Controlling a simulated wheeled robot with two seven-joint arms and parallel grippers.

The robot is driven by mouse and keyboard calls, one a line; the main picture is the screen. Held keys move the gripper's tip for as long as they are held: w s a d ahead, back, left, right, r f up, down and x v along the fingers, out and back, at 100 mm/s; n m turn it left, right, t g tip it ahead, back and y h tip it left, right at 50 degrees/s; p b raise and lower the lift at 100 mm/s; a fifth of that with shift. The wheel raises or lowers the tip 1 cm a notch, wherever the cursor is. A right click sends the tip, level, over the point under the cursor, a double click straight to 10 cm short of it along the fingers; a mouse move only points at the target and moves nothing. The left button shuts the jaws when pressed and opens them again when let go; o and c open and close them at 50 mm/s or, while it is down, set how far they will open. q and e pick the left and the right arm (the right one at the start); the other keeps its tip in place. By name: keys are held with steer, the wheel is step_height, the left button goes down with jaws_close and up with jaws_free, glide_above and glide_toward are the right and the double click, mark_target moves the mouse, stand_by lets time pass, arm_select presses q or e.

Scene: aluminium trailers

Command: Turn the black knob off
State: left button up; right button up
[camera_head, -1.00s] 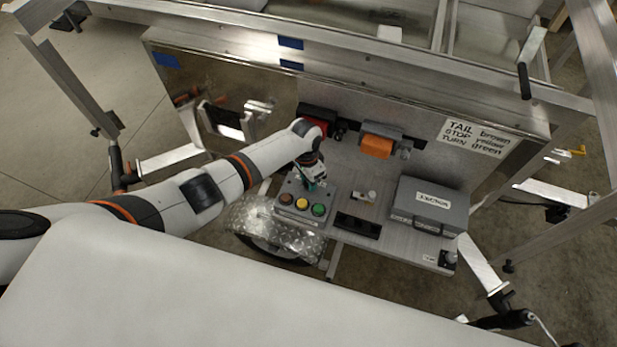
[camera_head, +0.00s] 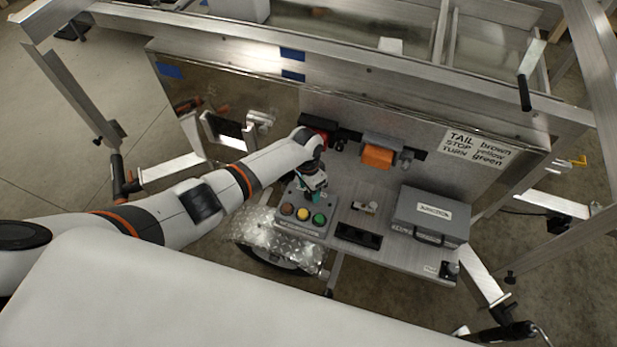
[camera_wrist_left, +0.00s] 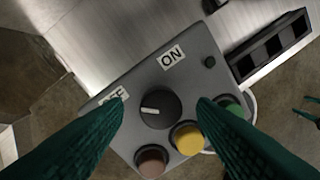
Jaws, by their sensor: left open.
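The black knob (camera_wrist_left: 160,108) is on a grey control box (camera_head: 292,230). Its white mark lies on the knob's left side, towards the OFF label (camera_wrist_left: 113,96), which the left finger partly hides. The ON label (camera_wrist_left: 170,57) shows fully above the knob. My left gripper (camera_wrist_left: 158,106) is open, with one green finger on each side of the knob; I cannot tell whether they touch it. In the head view the left gripper (camera_head: 314,186) is over the back of the box and hides the knob. My right gripper is out of view.
Brown, yellow (camera_wrist_left: 187,138) and green buttons sit close to the knob. A black socket strip (camera_head: 359,235) and a grey case (camera_head: 430,214) stand to the right on the metal shelf. The trailer panel with an orange block (camera_head: 377,157) rises behind.

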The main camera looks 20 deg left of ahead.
arm_select(q)
step_height(320, 180, up, 11)
steer(key=shift+w+a+r, duration=0.15)
steer(key=shift+w+a, duration=0.15)
steer(key=shift+a, duration=0.15)
stand_by(0.3)
